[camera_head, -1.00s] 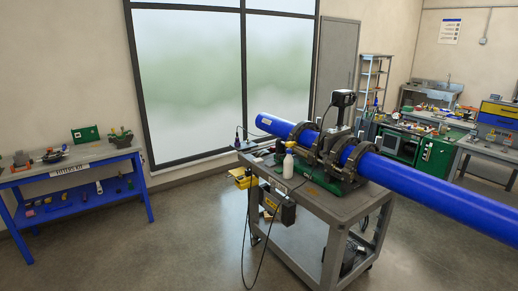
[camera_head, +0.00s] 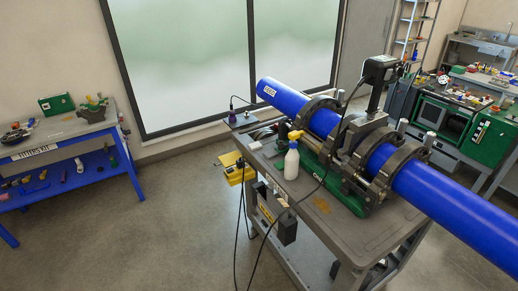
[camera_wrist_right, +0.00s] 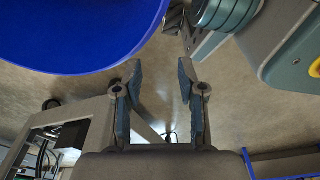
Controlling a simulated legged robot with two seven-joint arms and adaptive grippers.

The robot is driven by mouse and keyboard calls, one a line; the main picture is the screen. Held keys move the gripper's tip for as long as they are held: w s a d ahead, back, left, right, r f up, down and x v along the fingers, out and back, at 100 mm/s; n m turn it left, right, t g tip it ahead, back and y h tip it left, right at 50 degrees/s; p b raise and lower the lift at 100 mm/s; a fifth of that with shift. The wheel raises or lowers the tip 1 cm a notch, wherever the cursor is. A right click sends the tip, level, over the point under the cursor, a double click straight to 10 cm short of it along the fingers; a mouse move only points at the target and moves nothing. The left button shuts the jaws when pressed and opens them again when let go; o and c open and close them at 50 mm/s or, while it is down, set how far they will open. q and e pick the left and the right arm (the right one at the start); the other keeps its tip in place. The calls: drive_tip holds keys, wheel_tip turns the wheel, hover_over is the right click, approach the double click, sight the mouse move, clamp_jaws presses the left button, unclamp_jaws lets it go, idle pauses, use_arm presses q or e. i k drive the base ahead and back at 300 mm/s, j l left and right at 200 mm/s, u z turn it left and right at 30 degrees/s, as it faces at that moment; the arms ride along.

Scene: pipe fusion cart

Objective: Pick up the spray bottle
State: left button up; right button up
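A white spray bottle (camera_head: 291,162) with a yellow trigger head stands upright on the grey cart top (camera_head: 380,236), in front of the blue pipe. Neither of my grippers shows in the head view. In the right wrist view, my right gripper (camera_wrist_right: 160,82) is open, with its two fingers apart and nothing between them. The spray bottle cannot be made out in the right wrist view. My left gripper is not in view.
A long blue pipe (camera_head: 440,207) lies across the cart in a green fusion machine (camera_head: 340,189). A yellow box (camera_head: 235,170) and cables hang at the cart's left side. A blue workbench (camera_head: 62,150) stands at left. Bare floor lies between.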

sight(291, 160)
drive_tip(key=i+j, duration=0.35)
drive_tip(key=i, duration=0.25)
drive_tip(key=i+j+z, duration=0.1)
drive_tip(key=i+j, duration=0.25)
drive_tip(key=i, duration=0.25)
drive_tip(key=i+j, duration=0.35)
drive_tip(key=i, duration=0.2)
drive_tip(key=i+j+z, duration=0.1)
drive_tip(key=i+j, duration=0.3)
drive_tip(key=i, duration=0.2)
